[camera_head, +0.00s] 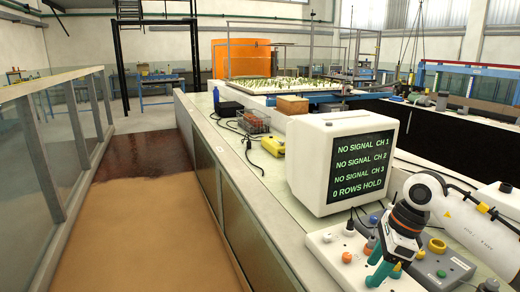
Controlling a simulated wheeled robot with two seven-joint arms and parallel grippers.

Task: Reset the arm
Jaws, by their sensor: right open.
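My right arm (422,190) comes in from the right, with a white and orange link and a black wrist. My right gripper (372,270) has teal fingers, points down and to the left, and is open with nothing seen between the fingers. It is over or just in front of a white panel (325,243) with plugs and coloured knobs; I cannot tell whether it touches the panel. My left arm and gripper are not in view.
A white monitor (309,165) showing "NO SIGNAL" lines stands behind the gripper. A grey box (455,265) with coloured buttons is close on its right. A yellow device (273,145) and a wire basket (254,121) are farther back. The brown floor (140,230) at left is clear.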

